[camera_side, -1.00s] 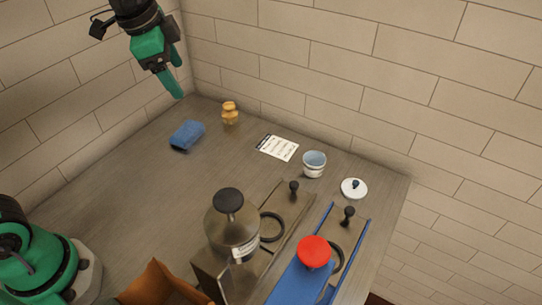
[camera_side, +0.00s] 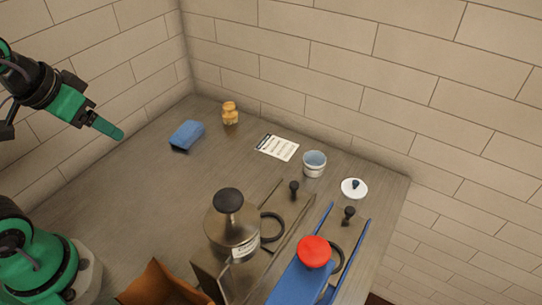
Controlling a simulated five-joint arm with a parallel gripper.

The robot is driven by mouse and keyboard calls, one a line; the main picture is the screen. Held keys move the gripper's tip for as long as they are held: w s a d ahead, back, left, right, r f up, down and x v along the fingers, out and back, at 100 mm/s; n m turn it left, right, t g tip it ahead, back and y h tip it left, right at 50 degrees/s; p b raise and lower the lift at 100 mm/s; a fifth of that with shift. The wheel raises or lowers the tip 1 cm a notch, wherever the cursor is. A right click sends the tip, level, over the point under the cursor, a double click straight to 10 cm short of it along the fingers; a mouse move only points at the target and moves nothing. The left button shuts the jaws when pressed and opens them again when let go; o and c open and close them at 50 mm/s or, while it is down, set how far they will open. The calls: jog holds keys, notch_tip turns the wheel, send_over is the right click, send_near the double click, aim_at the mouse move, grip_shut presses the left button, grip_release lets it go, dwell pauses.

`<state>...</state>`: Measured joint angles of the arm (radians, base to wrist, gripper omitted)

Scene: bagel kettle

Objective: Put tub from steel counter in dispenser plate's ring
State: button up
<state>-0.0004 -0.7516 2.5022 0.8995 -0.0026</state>
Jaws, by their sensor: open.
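The tub (camera_side: 314,168), small and white with a pale blue inside, stands upright on the steel counter (camera_side: 150,205) toward the back right. A dark ring (camera_side: 282,228) lies on a plate beside the steel kettle-like dispenser (camera_side: 232,232) with a black knob. Another dark ring (camera_side: 339,256) lies by the blue dispenser (camera_side: 296,281) with a red cap, partly hidden by that cap. I cannot tell which ring is meant. My gripper (camera_side: 119,134) is open and empty, raised at the left, far from the tub. One finger shows clearly.
A white lid (camera_side: 354,188) with a dark knob lies right of the tub. A printed card (camera_side: 278,147), an orange jar (camera_side: 230,113) and a blue cloth-like block (camera_side: 187,135) lie at the back. A brown object (camera_side: 160,284) is at the front. The middle left counter is clear.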

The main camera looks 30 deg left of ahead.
dwell(0.4)
jog(key=w+d+r+g, duration=0.1)
jog(key=w+d+r, duration=0.3)
jog(key=w, duration=0.6)
jog(key=n+g, duration=0.2)
jog(key=g, duration=0.3)
send_over(315, 159)
jog(key=s, duration=0.3)
notch_tip(315, 159, down, 20)
jog(key=shift+w+d+f, duration=0.1)
jog(key=shift+w+f, duration=0.05)
jog(key=shift+f, duration=1.1)
jog(key=shift+w+d+f, duration=0.1)
jog(key=shift+d+f, duration=0.05)
jog(key=shift+f, duration=1.05)
jog(key=shift+w+d+f, duration=0.1)
jog(key=shift+w+f, duration=0.05)
jog(key=shift+f, duration=1.1)
jog(key=c, duration=1.1)
